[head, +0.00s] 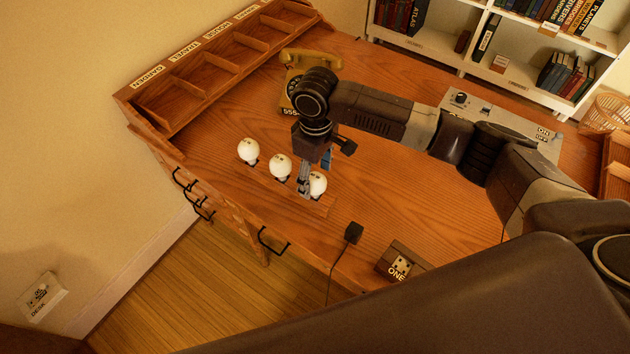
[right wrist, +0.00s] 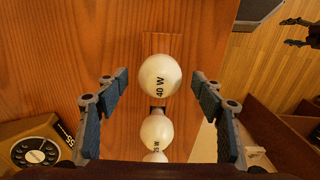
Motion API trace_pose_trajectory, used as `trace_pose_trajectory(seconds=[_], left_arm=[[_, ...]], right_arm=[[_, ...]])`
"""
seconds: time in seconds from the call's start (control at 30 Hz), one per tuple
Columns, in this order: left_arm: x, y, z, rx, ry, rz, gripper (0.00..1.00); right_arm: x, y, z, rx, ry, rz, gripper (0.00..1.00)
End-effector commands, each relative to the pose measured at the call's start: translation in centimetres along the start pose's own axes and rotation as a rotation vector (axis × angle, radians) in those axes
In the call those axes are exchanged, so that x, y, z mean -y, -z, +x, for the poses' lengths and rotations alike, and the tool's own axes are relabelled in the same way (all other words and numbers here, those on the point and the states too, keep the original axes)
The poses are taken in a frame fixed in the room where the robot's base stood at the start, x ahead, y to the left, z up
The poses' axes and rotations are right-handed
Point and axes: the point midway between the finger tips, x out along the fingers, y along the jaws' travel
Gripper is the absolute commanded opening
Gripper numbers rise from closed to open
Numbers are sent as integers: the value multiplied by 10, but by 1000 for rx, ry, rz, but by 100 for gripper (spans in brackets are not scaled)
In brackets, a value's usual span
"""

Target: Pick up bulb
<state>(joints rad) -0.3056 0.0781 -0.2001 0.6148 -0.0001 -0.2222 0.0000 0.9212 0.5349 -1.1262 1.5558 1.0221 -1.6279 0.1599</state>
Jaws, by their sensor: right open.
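Three white round bulbs stand in a row on a wooden strip on the desk in the head view: a left bulb (head: 248,151), a middle bulb (head: 280,167) and a right bulb (head: 318,184). My right gripper (head: 305,190) points down at the right bulb and partly covers it. In the right wrist view, a bulb marked 40 W (right wrist: 160,75) lies between the open, spread fingers, with a gap on both sides. A second bulb (right wrist: 156,132) and part of a third (right wrist: 155,157) show below it. My left gripper is not in view.
A yellow telephone (head: 297,62) stands behind my right wrist. A labelled compartment tray (head: 180,90) lines the back left. A black plug (head: 353,233) and a box marked ONE (head: 400,266) sit near the front edge. A grey switch panel (head: 480,108) lies at the right.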

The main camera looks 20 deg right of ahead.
Motion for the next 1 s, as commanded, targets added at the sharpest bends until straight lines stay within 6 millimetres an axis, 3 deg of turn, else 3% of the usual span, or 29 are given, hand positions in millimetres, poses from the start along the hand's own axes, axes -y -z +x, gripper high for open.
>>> trace_pose_trajectory(seconds=[0.13, 0.3, 0.57, 0.9, 1.0], left_arm=[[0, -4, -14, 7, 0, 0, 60], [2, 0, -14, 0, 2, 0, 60], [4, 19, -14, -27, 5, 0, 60], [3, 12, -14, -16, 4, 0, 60], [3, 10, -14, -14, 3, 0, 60]], right_arm=[[1, -4, 20, 3, 0, 0, 62], [2, -3, 40, 0, 0, 0, 62], [1, -3, 44, -1, -1, -1, 62], [1, -3, 43, -1, -1, -1, 24], [1, -3, 43, -1, -1, -1, 24]])
